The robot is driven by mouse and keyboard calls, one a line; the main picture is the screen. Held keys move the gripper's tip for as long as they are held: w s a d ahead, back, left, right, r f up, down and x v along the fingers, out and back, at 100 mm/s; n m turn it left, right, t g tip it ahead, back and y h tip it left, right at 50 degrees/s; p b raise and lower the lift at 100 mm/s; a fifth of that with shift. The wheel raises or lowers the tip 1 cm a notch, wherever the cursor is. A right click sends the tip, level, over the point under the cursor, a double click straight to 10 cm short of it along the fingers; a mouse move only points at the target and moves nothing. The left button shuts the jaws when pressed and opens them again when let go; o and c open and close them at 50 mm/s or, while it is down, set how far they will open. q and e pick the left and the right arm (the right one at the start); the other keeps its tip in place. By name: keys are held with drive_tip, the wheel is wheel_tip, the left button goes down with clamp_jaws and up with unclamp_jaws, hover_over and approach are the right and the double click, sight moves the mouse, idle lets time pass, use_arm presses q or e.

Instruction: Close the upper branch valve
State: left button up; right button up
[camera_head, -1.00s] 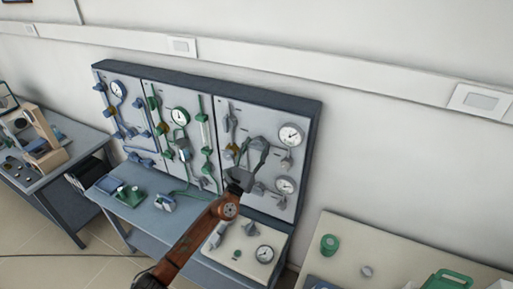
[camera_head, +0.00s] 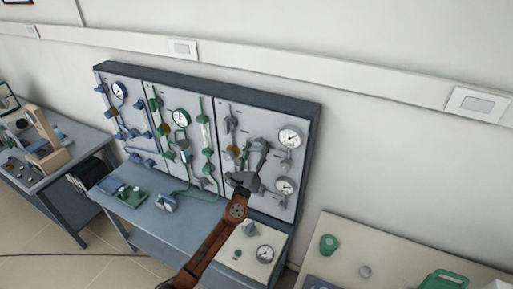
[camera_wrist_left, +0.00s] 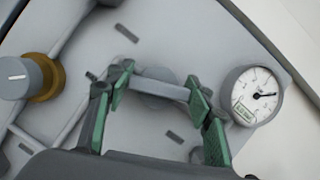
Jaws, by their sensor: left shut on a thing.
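My left gripper (camera_head: 257,148) is in front of the right-hand panel (camera_head: 228,110) of the wall board. In the wrist view its two green-padded fingers (camera_wrist_left: 160,86) are shut on the ends of a grey valve handle (camera_wrist_left: 158,90), a short bar lying nearly level with a slight tilt. A round grey hub shows behind the bar. In the head view the fingers hide most of this handle. The arm reaches up from below. My right gripper is not in view.
A white dial gauge (camera_wrist_left: 257,96) sits close right of the fingers, and a grey knob on a brass fitting (camera_wrist_left: 30,76) is at left. The head view shows an upper gauge (camera_head: 290,137) and a lower gauge (camera_head: 284,186) beside the gripper. A bench (camera_head: 185,222) stands below the board.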

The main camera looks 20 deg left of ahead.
use_arm(q)
drive_tip(key=n+y+p, duration=0.1)
drive_tip(key=n, duration=0.1)
drive_tip(key=n+g+y, duration=0.1)
drive_tip(key=n, duration=0.2)
drive_tip(key=shift+r+p, duration=0.1)
drive_tip(key=shift+p, duration=0.3)
drive_tip(key=n+g+y+p, duration=0.1)
drive_tip(key=n, duration=0.2)
drive_tip(key=shift+n+p, duration=0.3)
drive_tip(key=shift+p, duration=0.05)
drive_tip(key=n+g+p, duration=0.1)
drive_tip(key=n+p, duration=0.1)
drive_tip(key=n+g+p, duration=0.1)
drive_tip(key=n, duration=0.2)
drive_tip(key=shift+a+y+p, duration=0.1)
drive_tip(key=shift+y+p, duration=0.2)
drive_tip(key=shift+p, duration=0.1)
drive_tip(key=shift+f+n+g+p, duration=0.3)
drive_tip(key=shift+n+p, duration=0.45)
drive_tip(key=shift+n, duration=0.25)
drive_tip(key=o, duration=1.2)
